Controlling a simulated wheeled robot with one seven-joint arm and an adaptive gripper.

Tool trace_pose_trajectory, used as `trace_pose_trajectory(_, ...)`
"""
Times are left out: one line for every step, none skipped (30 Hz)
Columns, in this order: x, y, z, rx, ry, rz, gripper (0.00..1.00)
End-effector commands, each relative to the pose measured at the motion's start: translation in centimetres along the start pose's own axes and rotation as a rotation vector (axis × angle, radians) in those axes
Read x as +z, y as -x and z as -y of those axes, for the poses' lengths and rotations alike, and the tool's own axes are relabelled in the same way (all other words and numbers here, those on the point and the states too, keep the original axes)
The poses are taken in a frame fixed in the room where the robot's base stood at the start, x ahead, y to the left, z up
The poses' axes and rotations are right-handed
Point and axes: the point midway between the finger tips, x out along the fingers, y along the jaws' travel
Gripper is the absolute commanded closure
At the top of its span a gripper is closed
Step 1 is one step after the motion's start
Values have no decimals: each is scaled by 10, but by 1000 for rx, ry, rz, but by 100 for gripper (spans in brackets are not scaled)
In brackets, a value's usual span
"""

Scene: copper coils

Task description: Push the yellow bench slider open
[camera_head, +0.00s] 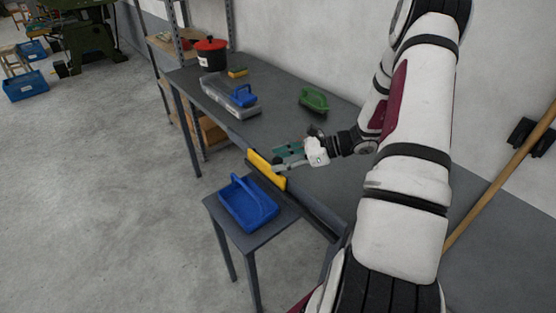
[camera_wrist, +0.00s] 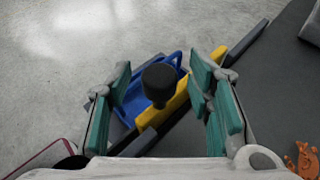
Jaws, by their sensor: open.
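The yellow bench slider (camera_head: 266,170) sits along the front edge of the grey bench. In the wrist view the yellow slider (camera_wrist: 178,98) runs diagonally between my finger pads, partly covered by a dark round knob (camera_wrist: 160,82). I cannot tell whether the knob is fixed to the slider. My gripper (camera_head: 287,157) is at the bench's front edge, right by the slider. In the wrist view its teal-padded fingers (camera_wrist: 163,74) are spread wide, one on each side of the knob. Whether a finger touches the slider is unclear.
A blue tote (camera_head: 247,203) stands on a small low table (camera_head: 213,208) beside the bench, below the slider. The floor at left is open.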

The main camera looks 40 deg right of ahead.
Motion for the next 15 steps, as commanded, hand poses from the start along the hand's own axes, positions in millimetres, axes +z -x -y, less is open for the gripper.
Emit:
trace_pose_trajectory(0, -5, -1, 1, -1, 1, 53)
trace_pose_trajectory(0, -7, 0, 1, 0, 1, 53)
trace_pose_trajectory(0, -10, 0, 1, 0, 1, 53)
trace_pose_trajectory(0, -11, 0, 1, 0, 0, 53)
trace_pose_trajectory(0, -12, 0, 1, 0, 0, 53)
trace_pose_trajectory(0, -13, 0, 1, 1, 0, 53)
trace_pose_trajectory(0, -13, 0, 1, 1, 0, 53)
trace_pose_trajectory(0, -13, 0, 1, 1, 0, 53)
trace_pose_trajectory(0, -13, 0, 0, 1, 0, 53)
trace_pose_trajectory(0, -13, 0, 0, 1, 0, 53)
trace_pose_trajectory(0, -13, 0, 0, 1, 0, 53)
trace_pose_trajectory(0, -13, 0, 0, 1, 0, 53)
trace_pose_trajectory(0, -13, 0, 0, 0, 0, 53)
trace_pose_trajectory(0, -13, 0, 0, 0, 0, 55)
trace_pose_trajectory(0, -13, 0, 0, 0, 0, 65)
